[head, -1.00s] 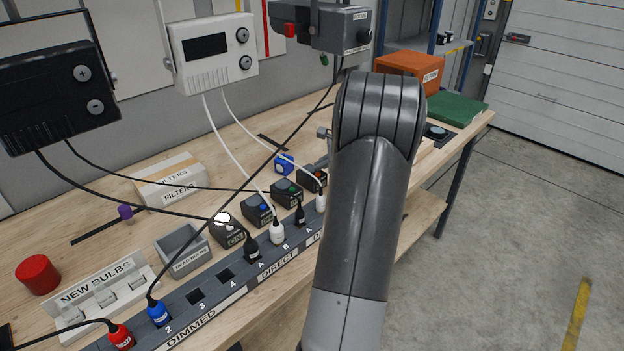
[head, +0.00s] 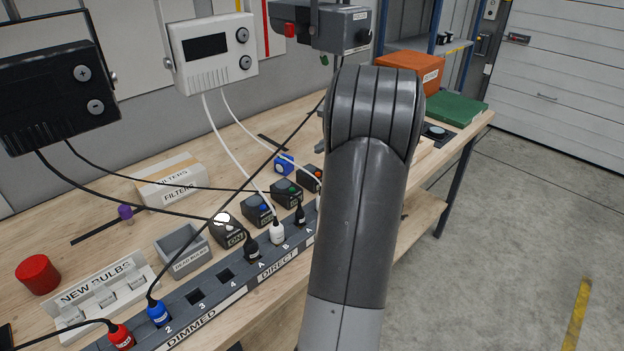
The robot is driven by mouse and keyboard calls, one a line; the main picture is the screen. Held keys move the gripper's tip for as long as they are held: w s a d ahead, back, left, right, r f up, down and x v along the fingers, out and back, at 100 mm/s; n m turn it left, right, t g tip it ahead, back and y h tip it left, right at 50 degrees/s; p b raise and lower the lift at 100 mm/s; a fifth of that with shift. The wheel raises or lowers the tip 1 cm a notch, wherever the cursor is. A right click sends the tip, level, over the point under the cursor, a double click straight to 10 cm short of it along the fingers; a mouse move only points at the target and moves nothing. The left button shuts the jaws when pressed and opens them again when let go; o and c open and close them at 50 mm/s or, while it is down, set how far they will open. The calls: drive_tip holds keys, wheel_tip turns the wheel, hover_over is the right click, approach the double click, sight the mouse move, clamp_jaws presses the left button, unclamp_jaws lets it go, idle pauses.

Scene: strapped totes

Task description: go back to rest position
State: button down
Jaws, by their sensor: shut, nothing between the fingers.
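My arm rises at the centre right of the head view, in front of the workbench (head: 62,222). My gripper is not visible; only grey arm links show. The arm hides part of the bench's right half and the right end of the socket strip (head: 180,308). A red plug (head: 121,337) and a blue plug (head: 158,313) stand in the dimmed part of the strip. Black and white plugs stand in the direct part, the white plug (head: 277,232) among them.
Above the bench hang a black unit (head: 50,95), a white unit (head: 213,50) and a grey unit (head: 325,25) with trailing cables. A new bulbs rack (head: 105,290), a grey bin (head: 182,248) and a filters box (head: 172,180) stand on the bench. Floor at right is clear.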

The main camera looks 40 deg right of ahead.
idle(0.4)
drive_tip(key=s+a+r+n+g, duration=0.1)
drive_tip(key=a+r+n, duration=0.25)
drive_tip(key=a, duration=0.65)
drive_tip(key=s+a+r+n+g, duration=0.15)
drive_tip(key=a+n, duration=0.25)
drive_tip(key=a, duration=0.5)
drive_tip(key=a+r+n+g, duration=0.1)
drive_tip(key=a+r+n, duration=0.25)
drive_tip(key=a, duration=0.65)
drive_tip(key=s+a+f+n+h, duration=0.1)
drive_tip(key=s+a+f+n, duration=0.1)
drive_tip(key=s+a+n, duration=1.1)
drive_tip(key=s+a, duration=0.4)
drive_tip(key=s, duration=0.1)
drive_tip(key=shift+n+h, duration=0.3)
drive_tip(key=shift+h, duration=0.1)
drive_tip(key=c, duration=2.2)
unclamp_jaws()
